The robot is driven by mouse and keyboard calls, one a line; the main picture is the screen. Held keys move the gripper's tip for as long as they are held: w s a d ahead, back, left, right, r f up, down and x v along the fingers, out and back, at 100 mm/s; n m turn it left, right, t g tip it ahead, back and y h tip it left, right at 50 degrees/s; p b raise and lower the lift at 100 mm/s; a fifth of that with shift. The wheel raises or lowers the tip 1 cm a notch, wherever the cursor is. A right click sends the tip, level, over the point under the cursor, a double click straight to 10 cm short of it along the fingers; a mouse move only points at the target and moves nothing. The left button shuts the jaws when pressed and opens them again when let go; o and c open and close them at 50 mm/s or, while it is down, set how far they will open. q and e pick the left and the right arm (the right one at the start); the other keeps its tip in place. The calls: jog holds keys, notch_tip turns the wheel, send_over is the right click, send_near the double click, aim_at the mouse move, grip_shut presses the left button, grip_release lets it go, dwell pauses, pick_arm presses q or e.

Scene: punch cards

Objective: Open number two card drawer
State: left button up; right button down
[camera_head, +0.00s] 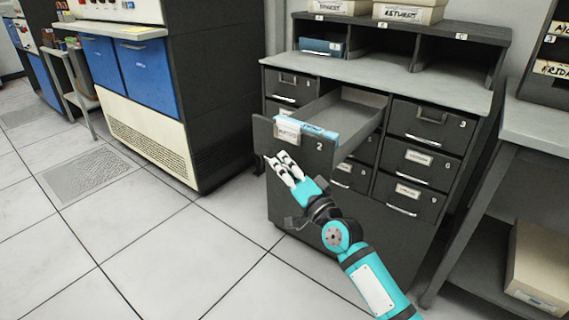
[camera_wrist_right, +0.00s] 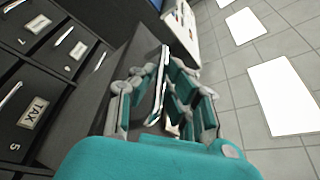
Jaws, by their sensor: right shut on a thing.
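The number two card drawer (camera_head: 318,150) stands pulled well out of the dark card cabinet (camera_head: 305,211) in the head view. Its front carries a "2" and a label, and light blue cards (camera_head: 318,131) lie inside near the front. My right gripper (camera_head: 284,167) is at the drawer's front, shut on its handle. In the right wrist view the fingers of my right gripper (camera_wrist_right: 163,100) close around the pale handle (camera_wrist_right: 160,84). The fingers hide part of the handle. My left gripper is not in view.
Other drawers, such as number 3 (camera_head: 430,127), are shut. Boxes (camera_head: 408,14) stand on the cabinet's top shelf. A machine with blue panels (camera_head: 147,72) stands to the left and a grey table (camera_head: 535,125) to the right. The tiled floor (camera_head: 190,250) in front is clear.

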jog(key=shift+f, duration=0.15)
jog(key=c, duration=1.4)
grip_release()
jog(key=v, duration=1.2)
